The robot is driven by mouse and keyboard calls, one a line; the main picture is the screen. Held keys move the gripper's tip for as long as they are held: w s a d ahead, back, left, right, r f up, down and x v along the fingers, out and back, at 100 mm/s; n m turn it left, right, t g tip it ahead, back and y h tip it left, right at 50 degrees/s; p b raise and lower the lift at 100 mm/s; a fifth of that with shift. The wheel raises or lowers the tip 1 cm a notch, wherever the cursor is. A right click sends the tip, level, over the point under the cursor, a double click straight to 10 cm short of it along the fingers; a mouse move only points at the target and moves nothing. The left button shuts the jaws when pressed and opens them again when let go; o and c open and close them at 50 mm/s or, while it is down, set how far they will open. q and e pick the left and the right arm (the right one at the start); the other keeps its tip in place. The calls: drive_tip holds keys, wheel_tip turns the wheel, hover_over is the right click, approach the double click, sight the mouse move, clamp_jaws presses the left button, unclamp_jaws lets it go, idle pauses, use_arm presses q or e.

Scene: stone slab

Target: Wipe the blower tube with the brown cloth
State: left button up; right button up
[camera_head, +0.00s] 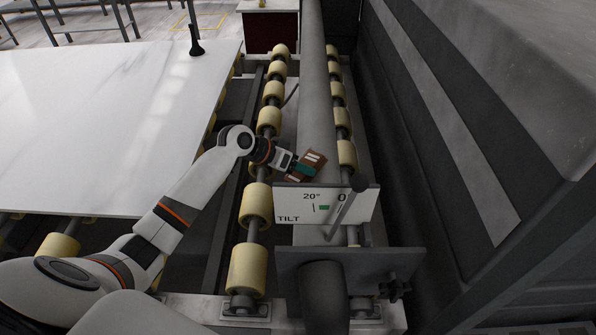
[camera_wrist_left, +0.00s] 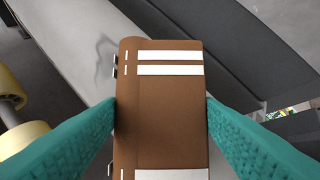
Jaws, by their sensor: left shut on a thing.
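The blower tube (camera_head: 316,90) is a long grey pipe that runs away from me between two rows of cream rollers. My left gripper (camera_head: 303,168) is shut on the brown cloth (camera_head: 314,158), at the left side of the tube. In the left wrist view, the brown cloth (camera_wrist_left: 160,120) has white stripes and sits between the teal fingers (camera_wrist_left: 160,130). I cannot tell whether the cloth touches the tube. My right gripper is not in view.
A white sign reading "TILT 20°" (camera_head: 290,207) with a lever (camera_head: 347,208) stands just in front of the cloth. A white slab (camera_head: 110,120) lies at the left. A dark machine wall (camera_head: 460,150) closes off the right.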

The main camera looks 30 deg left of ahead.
sight(301, 159)
use_arm(q)
drive_tip(key=shift+w+a+f+b, duration=0.1)
drive_tip(key=shift+w+a+b, duration=0.25)
drive_tip(key=shift+w, duration=0.4)
drive_tip(key=shift+w+a+b, duration=0.3)
drive_tip(key=shift+w+b, duration=0.05)
drive_tip(key=shift+w, duration=0.35)
drive_tip(key=shift+w+a+b, duration=0.25)
drive_tip(key=shift+w+b, duration=0.2)
drive_tip(key=shift+w, duration=0.05)
drive_tip(key=shift+w+a+b, duration=0.2)
drive_tip(key=shift+w+b, duration=0.25)
drive_tip(key=shift+w, duration=0.05)
drive_tip(key=shift+w+a+b, duration=0.25)
drive_tip(key=shift+w+b, duration=0.05)
drive_tip(key=shift+w, duration=0.2)
drive_tip(key=shift+w+a+f+b, duration=0.1)
drive_tip(key=shift+w+a+b, duration=0.2)
drive_tip(key=shift+w+b, duration=0.25)
drive_tip(key=shift+w+a+b, duration=0.25)
drive_tip(key=shift+w+b, duration=0.2)
drive_tip(key=shift+w, duration=0.15)
drive_tip(key=shift+w+a, duration=0.2)
drive_tip(key=shift+w, duration=0.15)
drive_tip(key=shift+r, duration=0.2)
